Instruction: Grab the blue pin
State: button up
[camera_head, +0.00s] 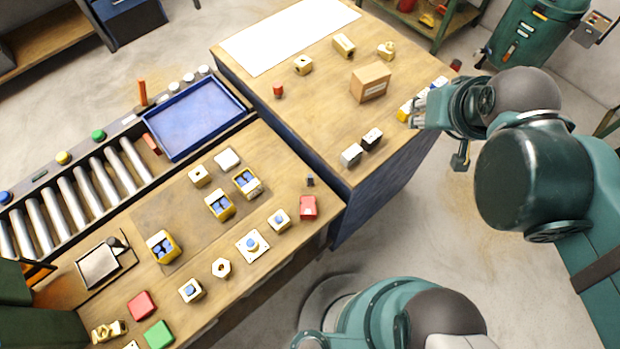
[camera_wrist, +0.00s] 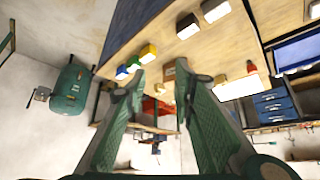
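Several yellow blocks on the near bench hold blue round parts, such as the yellow block (camera_head: 220,205) and the yellow block (camera_head: 162,246). A blue round part (camera_head: 252,244) stands on a white square plate. A small dark blue piece (camera_head: 310,181) stands alone near the bench edge. I cannot tell which of these is the blue pin. My gripper (camera_head: 418,113) is at the right edge of the far table, away from these parts. In the wrist view my gripper (camera_wrist: 162,72) has its fingers spread, with nothing seen held between them.
A cardboard box (camera_head: 370,82), two white-and-dark blocks (camera_head: 352,154) and a yellow block (camera_head: 404,110) stand on the far table near my gripper. A blue tray (camera_head: 195,118) lies beside the roller conveyor (camera_head: 80,195). A red block (camera_head: 308,207) sits at the bench edge.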

jog(key=a+n, duration=0.1)
jog(key=n+g+b, duration=0.2)
jog(key=n+g, duration=0.5)
jog(key=n, duration=1.3)
send_over(310, 175)
notch_tip(310, 175, down, 21)
jog(key=shift+s+f, duration=0.1)
jog(key=shift+f, duration=1.3)
jog(key=shift+f, duration=0.15)
jog(key=shift+f+b, duration=0.95)
jog(key=shift+f, duration=1.5)
